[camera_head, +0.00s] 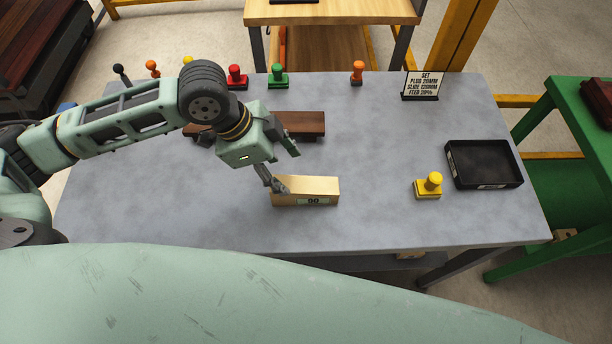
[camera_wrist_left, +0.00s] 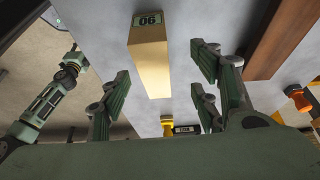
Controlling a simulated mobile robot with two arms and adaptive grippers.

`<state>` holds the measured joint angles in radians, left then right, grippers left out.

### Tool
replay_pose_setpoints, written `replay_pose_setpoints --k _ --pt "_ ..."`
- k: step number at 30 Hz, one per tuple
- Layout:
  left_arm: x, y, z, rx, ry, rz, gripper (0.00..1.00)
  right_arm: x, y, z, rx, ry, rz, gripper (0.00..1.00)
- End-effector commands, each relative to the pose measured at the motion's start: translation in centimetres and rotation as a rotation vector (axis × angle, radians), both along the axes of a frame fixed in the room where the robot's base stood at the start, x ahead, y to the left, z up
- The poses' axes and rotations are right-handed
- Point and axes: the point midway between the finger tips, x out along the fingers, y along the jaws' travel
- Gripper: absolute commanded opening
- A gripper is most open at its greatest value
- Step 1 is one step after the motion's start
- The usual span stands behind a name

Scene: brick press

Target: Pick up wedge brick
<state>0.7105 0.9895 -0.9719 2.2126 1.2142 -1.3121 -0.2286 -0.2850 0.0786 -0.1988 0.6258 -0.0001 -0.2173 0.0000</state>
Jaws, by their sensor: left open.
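The wedge brick (camera_head: 322,190) is a tan block with a small number label on its near face. It lies on the grey table in front of my left gripper. My left gripper (camera_head: 287,168) is open and empty, at the brick's left end and pointing down toward it. One finger overlaps the brick's left end in the head view; I cannot tell whether it touches. In the left wrist view the brick (camera_wrist_left: 150,65) shows between the spread fingers (camera_wrist_left: 163,82), its label at the far end.
A dark brown block (camera_head: 303,123) lies behind the gripper, partly hidden by it. A yellow knobbed piece (camera_head: 430,187) and a black tray (camera_head: 484,184) stand on the right. Coloured knobbed pieces and a sign (camera_head: 422,85) line the back edge. The table's front middle is clear (camera_head: 360,228).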

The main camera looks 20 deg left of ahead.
Motion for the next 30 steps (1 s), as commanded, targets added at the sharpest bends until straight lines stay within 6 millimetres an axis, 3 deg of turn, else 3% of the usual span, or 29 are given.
replay_pose_setpoints --k 11,15,23,30 --pt "0.1 -2.6 -4.2 -0.001 0.004 -0.002 0.57 -3.3 -0.3 0.7 -0.005 0.048 0.001 0.40" --pt "0.3 -3.0 -5.8 0.001 0.002 -0.002 0.57 -2.8 -0.3 0.7 -0.006 0.041 0.002 0.40" --pt "0.4 -3.1 -6.2 0.001 0.000 -0.002 0.57 -0.8 -0.2 0.8 -0.003 0.010 0.003 0.40" --pt "0.4 -3.1 -6.2 0.001 0.000 -0.002 0.38 -1.1 -0.3 0.8 -0.003 0.015 0.003 0.40"
